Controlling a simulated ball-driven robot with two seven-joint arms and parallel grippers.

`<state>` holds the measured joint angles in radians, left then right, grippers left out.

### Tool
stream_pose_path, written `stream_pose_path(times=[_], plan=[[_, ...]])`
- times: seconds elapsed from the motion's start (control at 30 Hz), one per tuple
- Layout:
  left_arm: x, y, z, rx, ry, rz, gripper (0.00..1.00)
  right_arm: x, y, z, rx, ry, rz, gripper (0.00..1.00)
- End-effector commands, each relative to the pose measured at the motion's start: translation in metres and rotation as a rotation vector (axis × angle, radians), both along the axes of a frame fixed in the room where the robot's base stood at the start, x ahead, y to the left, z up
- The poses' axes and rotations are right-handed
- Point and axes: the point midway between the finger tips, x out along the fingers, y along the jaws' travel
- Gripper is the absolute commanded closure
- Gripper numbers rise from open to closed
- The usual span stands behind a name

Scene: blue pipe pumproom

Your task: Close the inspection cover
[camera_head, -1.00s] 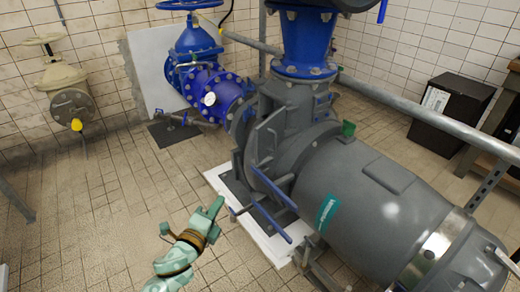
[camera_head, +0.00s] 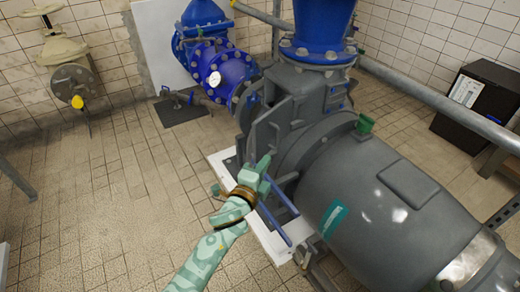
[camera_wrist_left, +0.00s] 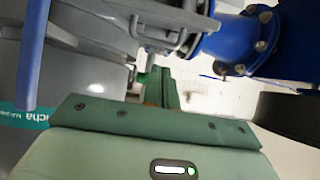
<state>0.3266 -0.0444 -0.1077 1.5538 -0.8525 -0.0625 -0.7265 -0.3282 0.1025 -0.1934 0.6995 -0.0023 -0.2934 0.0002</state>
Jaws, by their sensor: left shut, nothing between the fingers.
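A grey flat plate (camera_head: 267,128) stands out from the near side of the grey pump housing (camera_head: 385,185). It looks like the inspection cover, standing open, though its hinge is not clear. My left gripper (camera_head: 262,166), pale green, is shut and empty just in front of the plate's lower part. Whether it touches the plate I cannot tell. In the left wrist view the closed fingers (camera_wrist_left: 160,88) point towards grey pump parts, with a bent grey handle (camera_wrist_left: 178,42) above them. My right gripper is not in view.
Blue bars (camera_head: 276,224) stick out below my left gripper, close to my wrist. A blue valve (camera_head: 205,60) with a gauge stands behind. A long grey pipe (camera_head: 430,98) crosses at the right. The tiled floor (camera_head: 130,190) at the left is clear.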

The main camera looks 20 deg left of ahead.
Motion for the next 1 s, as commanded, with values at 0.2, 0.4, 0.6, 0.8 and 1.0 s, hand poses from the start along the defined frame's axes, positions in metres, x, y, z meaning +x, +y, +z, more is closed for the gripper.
stream_pose_path(times=[0.2,0.4,0.6,0.8,1.0], plan=[[0.045,0.000,-0.005,0.003,0.004,0.001,1.00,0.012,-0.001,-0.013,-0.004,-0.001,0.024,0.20],[0.051,0.027,-0.001,0.003,0.001,0.000,1.00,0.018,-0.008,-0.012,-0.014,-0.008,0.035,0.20],[0.053,0.035,-0.001,0.000,0.001,0.000,1.00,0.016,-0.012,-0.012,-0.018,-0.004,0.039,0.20],[0.053,0.036,0.000,0.000,0.001,0.000,1.00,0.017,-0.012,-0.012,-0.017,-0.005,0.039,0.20],[0.053,0.039,0.000,0.003,-0.001,-0.010,1.00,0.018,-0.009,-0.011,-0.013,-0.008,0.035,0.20]])
